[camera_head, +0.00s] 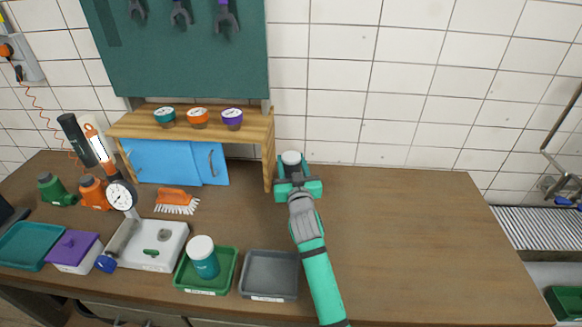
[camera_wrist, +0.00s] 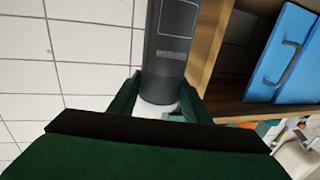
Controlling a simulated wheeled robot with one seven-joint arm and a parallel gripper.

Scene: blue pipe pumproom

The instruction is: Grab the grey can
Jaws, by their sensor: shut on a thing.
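The grey can (camera_wrist: 172,45) is dark grey with a white end and a small pale label, seen close up in the wrist view. In the head view only its white top (camera_head: 291,157) shows clearly, near the wall just right of the wooden shelf; my gripper hides most of its body. My gripper (camera_head: 293,172) is shut on the can, with one green finger on each side of it, as the wrist view also shows. I cannot tell whether the can touches the table.
The wooden shelf (camera_head: 268,150) with blue doors (camera_head: 180,163) stands close on the left of my gripper. A grey tray (camera_head: 270,294) and a green tray (camera_head: 232,272) holding a teal jar (camera_head: 203,260) are at the front. The table's right half (camera_head: 430,240) is clear.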

